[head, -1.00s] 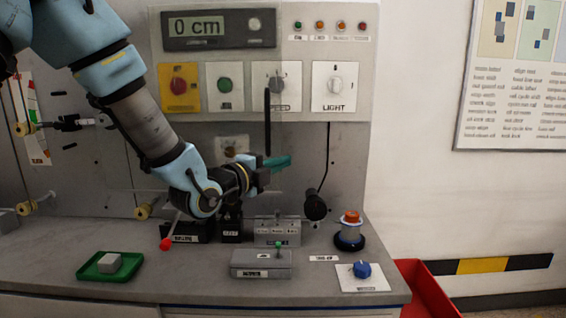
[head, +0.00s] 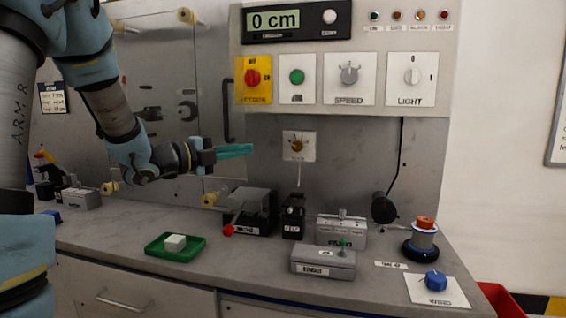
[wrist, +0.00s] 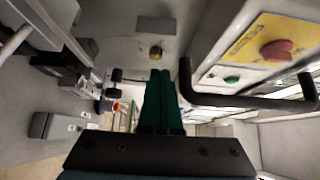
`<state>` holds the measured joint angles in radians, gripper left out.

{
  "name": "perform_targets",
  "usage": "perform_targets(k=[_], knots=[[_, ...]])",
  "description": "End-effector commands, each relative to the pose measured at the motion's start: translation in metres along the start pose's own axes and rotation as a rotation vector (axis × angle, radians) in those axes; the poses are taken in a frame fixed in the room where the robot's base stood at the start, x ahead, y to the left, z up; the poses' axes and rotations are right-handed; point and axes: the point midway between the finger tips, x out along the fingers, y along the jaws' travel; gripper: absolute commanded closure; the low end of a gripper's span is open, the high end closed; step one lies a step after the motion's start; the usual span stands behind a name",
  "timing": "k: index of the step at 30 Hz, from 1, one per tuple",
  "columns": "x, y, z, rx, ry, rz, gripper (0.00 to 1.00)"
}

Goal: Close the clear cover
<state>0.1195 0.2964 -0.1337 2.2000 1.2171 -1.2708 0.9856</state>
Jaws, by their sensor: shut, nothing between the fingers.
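The clear cover (head: 205,85) is a see-through upright panel at the left of the control panel, and its outline is faint. Its black handle (head: 227,110) stands upright near its right edge. In the wrist view the same black handle (wrist: 245,101) runs across the right side, beside the fingers. My gripper (head: 251,149) has teal fingers, pressed together and empty, pointing right just below the handle's lower end. The fingers also show in the wrist view (wrist: 160,74), apart from the handle in that picture. How far the cover stands open I cannot tell.
The control panel has a yellow plate with a red knob (head: 252,77). Below are a grey box with a red-tipped lever (head: 250,205), a green tray (head: 195,250) with a pale block, a grey box (head: 323,265) and a blue knob (head: 436,281). The bench front between them is clear.

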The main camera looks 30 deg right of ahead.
Motion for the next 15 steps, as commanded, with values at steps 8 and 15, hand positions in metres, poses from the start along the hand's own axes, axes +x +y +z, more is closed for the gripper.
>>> perform_targets(k=[8,15], knots=[[-0.051,0.003,0.065,0.003,-0.006,0.0,1.0],[-0.073,0.001,0.093,0.002,-0.002,-0.001,1.0]])
